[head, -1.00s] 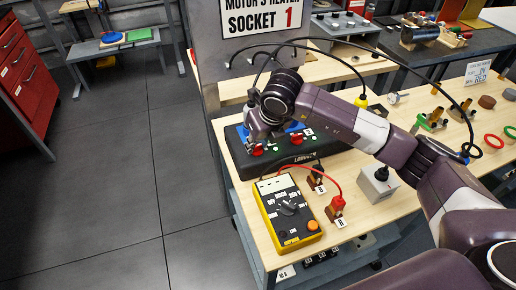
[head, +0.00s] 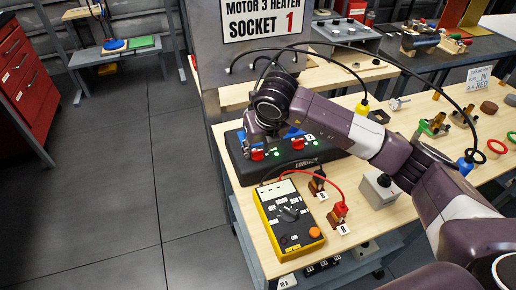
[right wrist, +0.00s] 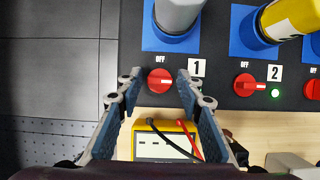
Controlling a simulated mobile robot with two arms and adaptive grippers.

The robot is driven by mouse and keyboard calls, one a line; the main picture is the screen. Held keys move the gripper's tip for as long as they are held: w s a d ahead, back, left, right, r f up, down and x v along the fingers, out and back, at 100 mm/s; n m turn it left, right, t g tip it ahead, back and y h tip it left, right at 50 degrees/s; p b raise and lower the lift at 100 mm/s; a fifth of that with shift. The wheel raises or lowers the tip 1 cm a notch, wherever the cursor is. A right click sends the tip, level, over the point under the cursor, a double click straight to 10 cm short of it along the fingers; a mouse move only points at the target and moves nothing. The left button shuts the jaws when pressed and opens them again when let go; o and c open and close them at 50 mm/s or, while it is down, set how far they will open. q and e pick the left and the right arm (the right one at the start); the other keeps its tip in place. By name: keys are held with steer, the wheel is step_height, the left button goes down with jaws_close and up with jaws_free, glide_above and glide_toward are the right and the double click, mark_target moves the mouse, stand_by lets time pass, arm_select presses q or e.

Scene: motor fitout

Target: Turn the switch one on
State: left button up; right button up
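The black switch box (head: 288,162) lies on the wooden workbench. Switch one is a red knob (right wrist: 160,79) beside the label 1 and below an OFF mark in the right wrist view; it also shows as a red spot in the head view (head: 257,155). My right gripper (right wrist: 157,77) is open, its fingers on either side of this knob; contact cannot be told. Its fingers may hide part of the box right of the knob. Switch two, a red knob (right wrist: 244,85), has a lit green lamp (right wrist: 275,93) at its right. My left gripper is out of view.
A yellow multimeter (head: 288,215) with leads lies in front of the box. Blue sockets hold a grey plug (right wrist: 176,14) and a yellow plug (right wrist: 286,18) behind the knobs. A grey box (head: 379,188) stands to the right. Black cables arch over my right arm.

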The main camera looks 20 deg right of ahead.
steer(key=shift+o, duration=0.4)
steer(key=v, duration=1.2)
